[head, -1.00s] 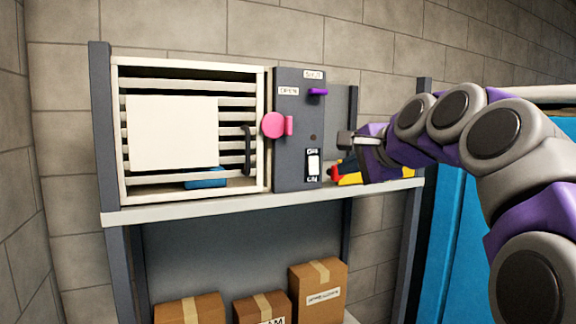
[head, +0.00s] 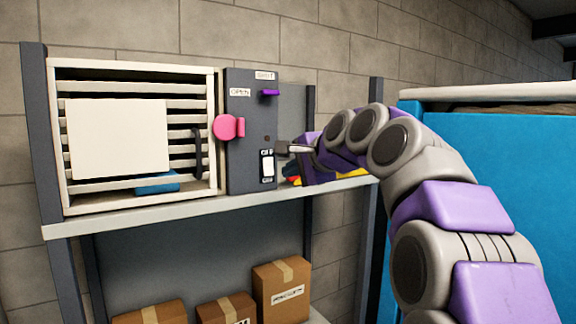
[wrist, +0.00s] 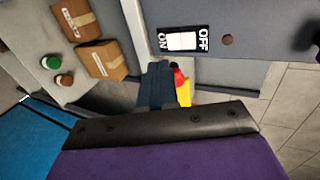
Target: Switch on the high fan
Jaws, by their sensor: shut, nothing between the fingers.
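A louvred box (head: 62,140) stands on the upper shelf with a dark control panel (head: 240,165) on its right side. Low on the panel is a white rocker switch (head: 267,166); it also shows in the wrist view (wrist: 182,41), between an ON and an OFF label. Which way it is tipped I cannot tell. My gripper (head: 282,147) is shut and empty, just right of the panel and slightly above the switch in the head view. Whether it touches the panel is unclear.
The panel also carries a pink knob (head: 225,127) and a purple lever (head: 270,93) near OPEN and SHUT labels. A red and yellow object (wrist: 183,90) lies on the shelf behind my gripper. Cardboard boxes (head: 282,285) sit below. A blue container (head: 500,150) stands at right.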

